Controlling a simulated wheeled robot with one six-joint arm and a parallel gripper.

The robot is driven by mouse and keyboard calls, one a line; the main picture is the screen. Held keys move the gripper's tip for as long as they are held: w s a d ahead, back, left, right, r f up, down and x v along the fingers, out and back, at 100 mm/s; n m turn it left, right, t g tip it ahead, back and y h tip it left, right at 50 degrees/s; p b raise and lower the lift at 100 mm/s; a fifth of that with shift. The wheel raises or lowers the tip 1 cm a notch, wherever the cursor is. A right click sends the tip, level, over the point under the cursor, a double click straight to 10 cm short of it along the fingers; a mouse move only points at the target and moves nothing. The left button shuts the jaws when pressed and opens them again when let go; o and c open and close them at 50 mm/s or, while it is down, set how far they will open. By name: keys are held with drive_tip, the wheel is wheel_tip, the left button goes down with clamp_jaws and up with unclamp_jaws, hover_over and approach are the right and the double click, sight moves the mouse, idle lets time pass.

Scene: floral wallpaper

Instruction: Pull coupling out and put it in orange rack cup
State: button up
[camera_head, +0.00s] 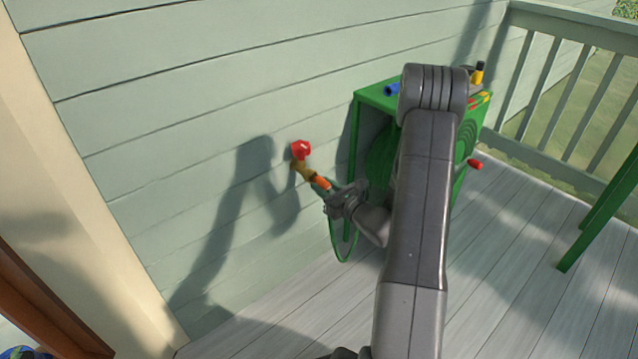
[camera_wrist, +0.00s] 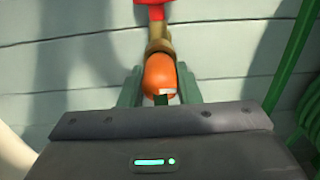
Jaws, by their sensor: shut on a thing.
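An orange coupling (camera_head: 321,184) sits at the end of a brass tap with a red handle (camera_head: 301,149) on the siding wall. My gripper (camera_head: 334,193) is shut on the coupling. In the wrist view the orange coupling (camera_wrist: 160,76) lies between my two green fingers, in line with the brass spout (camera_wrist: 158,46) and touching or very close to it. I cannot make out an orange rack cup; my arm hides part of the green stand.
A green stand (camera_head: 372,97) with a coiled green hose is behind my arm. A blue item (camera_head: 392,89) and a yellow and black item (camera_head: 478,74) are on its top. A red-tipped piece (camera_head: 475,164) sticks out at its right.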

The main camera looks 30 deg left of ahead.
sight(327, 189)
drive_tip(key=shift+v, duration=1.75)
